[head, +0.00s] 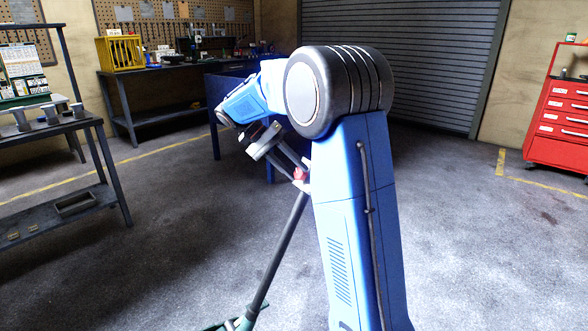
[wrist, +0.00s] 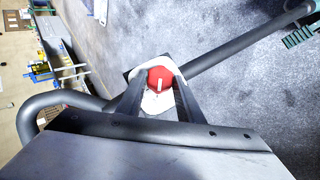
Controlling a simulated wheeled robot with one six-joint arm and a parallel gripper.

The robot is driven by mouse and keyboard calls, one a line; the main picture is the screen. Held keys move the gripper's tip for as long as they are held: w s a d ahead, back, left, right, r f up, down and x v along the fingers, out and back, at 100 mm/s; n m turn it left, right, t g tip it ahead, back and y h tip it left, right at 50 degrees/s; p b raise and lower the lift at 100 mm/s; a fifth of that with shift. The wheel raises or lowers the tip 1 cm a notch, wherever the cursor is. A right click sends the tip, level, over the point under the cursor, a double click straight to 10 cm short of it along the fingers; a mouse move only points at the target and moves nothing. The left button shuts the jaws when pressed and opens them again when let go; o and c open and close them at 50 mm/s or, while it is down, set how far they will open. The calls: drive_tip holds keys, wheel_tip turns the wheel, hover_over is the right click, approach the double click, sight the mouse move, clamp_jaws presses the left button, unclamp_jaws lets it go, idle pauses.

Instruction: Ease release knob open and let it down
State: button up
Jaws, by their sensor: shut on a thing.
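The red release knob (wrist: 160,79) sits at the top end of the jack's long dark handle. It has a short white mark, which stands nearly upright in the wrist view. My gripper (wrist: 159,92) is shut on the knob, with one finger on each side of it. The knob also shows in the head view (head: 300,174), partly hidden by my gripper and arm. The handle (head: 278,250) slants down to the green trolley jack (head: 237,322), which is mostly cut off at the bottom edge. The jack's lifting part is out of view.
A grey workbench (head: 60,130) stands at the left, and another bench (head: 160,72) with a yellow crate (head: 120,53) is at the back. A red tool cabinet (head: 560,115) stands at the right. A shutter door closes the back. The floor around the handle is clear.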

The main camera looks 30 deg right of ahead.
idle(0.4)
drive_tip(key=o, duration=1.1)
drive_tip(key=shift+c, duration=0.2)
